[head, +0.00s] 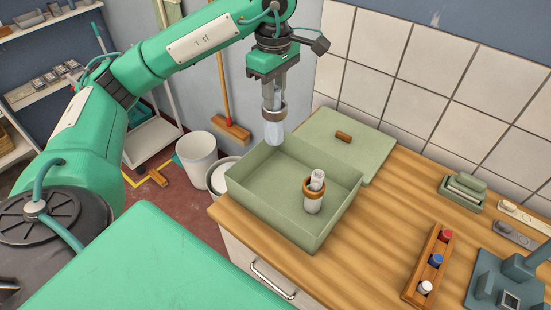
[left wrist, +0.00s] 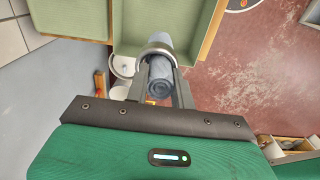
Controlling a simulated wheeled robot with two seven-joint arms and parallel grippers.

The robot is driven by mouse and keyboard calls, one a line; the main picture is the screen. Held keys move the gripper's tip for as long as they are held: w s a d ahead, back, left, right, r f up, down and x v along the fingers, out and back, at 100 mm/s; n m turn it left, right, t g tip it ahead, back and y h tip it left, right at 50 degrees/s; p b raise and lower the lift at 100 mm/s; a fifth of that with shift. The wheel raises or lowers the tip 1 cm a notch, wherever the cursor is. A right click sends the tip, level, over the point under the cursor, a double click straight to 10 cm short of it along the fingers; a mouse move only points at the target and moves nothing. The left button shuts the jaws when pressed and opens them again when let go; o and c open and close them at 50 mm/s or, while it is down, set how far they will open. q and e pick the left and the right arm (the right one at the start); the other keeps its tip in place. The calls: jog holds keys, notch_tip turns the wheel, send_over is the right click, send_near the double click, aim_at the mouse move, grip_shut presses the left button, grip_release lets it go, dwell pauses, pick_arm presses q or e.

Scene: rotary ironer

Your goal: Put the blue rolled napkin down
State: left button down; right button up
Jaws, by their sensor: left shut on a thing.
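My left gripper (head: 272,98) is shut on the blue rolled napkin (head: 273,132), which hangs upright with a silver ring around it. The napkin also shows between the fingers in the left wrist view (left wrist: 160,82). It is above the back left part of an open green box (head: 265,223), apart from the box floor as far as I can tell. A white rolled napkin (head: 313,203) with a wooden ring stands in the right part of the box. My right gripper is not in view.
The box's green lid (head: 372,150) with a wooden handle lies behind it on the wooden counter (head: 375,222). A wooden rack (head: 427,266) with colored-topped pieces and a small green holder (head: 462,194) stand at right. White bins (head: 198,155) stand on the floor at left.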

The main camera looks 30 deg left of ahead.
aim_at(275, 116)
pick_arm(q)
notch_tip(275, 116, down, 6)
jog(key=shift+f, duration=0.15)
notch_tip(275, 116, down, 8)
jog(key=shift+r+p, duration=0.25)
jog(key=shift+p, duration=0.65)
notch_tip(275, 116, down, 4)
jog(key=shift+r+p, duration=0.1)
jog(key=shift+p, duration=0.4)
jog(key=shift+f, duration=0.25)
jog(key=c, duration=1.2)
grip_release()
jog(key=shift+r, duration=0.1)
